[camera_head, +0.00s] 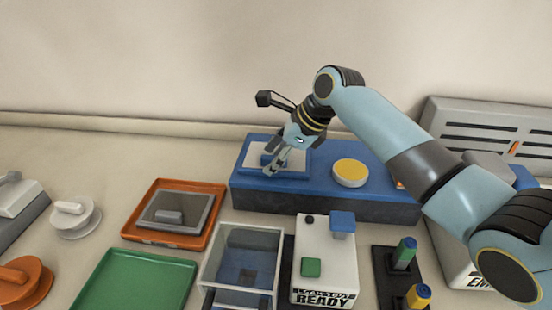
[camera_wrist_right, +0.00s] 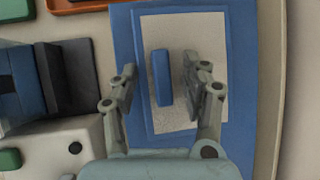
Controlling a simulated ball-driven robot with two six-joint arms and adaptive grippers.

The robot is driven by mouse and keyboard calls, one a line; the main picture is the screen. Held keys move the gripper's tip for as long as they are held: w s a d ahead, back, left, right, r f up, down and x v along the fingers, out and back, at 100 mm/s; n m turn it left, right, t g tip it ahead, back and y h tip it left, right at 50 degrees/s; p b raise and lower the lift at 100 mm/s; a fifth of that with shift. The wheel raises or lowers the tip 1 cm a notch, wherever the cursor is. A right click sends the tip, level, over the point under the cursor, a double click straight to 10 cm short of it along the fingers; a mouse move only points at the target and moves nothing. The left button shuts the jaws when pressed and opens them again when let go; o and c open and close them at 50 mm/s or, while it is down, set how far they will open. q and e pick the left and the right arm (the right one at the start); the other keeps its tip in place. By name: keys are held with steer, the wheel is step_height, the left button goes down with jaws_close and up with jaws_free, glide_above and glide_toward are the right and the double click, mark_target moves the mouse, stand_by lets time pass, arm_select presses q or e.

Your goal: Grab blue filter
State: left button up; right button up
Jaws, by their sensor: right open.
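The blue filter is a pale mesh sheet (camera_head: 256,154) in a blue frame, with a blue bar handle (camera_wrist_right: 161,78) on it. It lies flat on the left part of a long blue block (camera_head: 325,186). In the head view my right gripper (camera_head: 277,163) points down over the filter and partly hides the handle. In the right wrist view the jaws (camera_wrist_right: 160,74) are open, one finger on each side of the handle. I see a gap on both sides of the handle. My left gripper is not in view.
A yellow disc (camera_head: 350,172) sits on the block right of the filter. An orange tray (camera_head: 132,228) with a grey filter stands left. A clear-walled bin (camera_head: 213,262), a white READY box (camera_head: 335,262) and a green tray (camera_head: 135,285) stand in front. A grey vented unit (camera_head: 500,118) is at right.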

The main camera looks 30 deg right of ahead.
steer(key=shift+s+f, duration=0.15)
steer(key=shift+f, duration=0.05)
jaws_close()
steer(key=shift+s, duration=0.1)
steer(key=shift+f, duration=0.1)
